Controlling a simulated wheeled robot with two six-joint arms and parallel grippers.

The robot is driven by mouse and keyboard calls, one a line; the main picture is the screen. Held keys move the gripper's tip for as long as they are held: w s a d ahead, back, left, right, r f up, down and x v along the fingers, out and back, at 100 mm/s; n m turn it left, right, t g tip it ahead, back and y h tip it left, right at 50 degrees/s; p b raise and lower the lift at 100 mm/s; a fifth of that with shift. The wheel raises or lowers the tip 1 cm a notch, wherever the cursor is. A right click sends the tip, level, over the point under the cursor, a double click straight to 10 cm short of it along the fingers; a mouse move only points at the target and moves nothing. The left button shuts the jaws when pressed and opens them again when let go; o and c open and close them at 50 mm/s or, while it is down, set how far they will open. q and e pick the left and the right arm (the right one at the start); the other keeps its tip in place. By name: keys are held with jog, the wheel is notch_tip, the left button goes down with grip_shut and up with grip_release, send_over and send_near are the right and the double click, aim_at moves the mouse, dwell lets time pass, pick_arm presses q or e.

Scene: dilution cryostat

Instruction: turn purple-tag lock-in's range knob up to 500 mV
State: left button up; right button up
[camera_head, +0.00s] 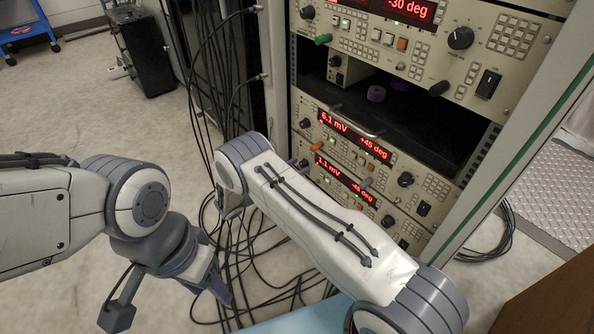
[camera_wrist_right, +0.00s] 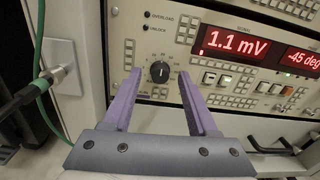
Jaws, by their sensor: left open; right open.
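The lock-in reading 1.1 mV and -45 deg (camera_head: 345,180) is the lower unit in the rack; its panel fills the right wrist view (camera_wrist_right: 235,45). Its black range knob (camera_wrist_right: 159,72) has a white pointer line and small scale marks around it. I see no purple tag in the wrist view. My right gripper (camera_wrist_right: 159,78) is open, with one purple finger on each side of the knob and gaps showing. In the head view my right arm largely hides that gripper. My left gripper (camera_head: 218,288) hangs low at the left, away from the rack.
Another lock-in reading 6.1 mV (camera_head: 350,135) sits directly above. Higher is a dark shelf with a purple roll (camera_head: 376,93). A cable plug (camera_wrist_right: 57,74) sits left of the panel, and a bar handle lies right of the fingers. Black cables cover the floor.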

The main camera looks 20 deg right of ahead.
jog(key=shift+w+d, duration=0.1)
jog(key=shift+d, duration=0.25)
grip_shut()
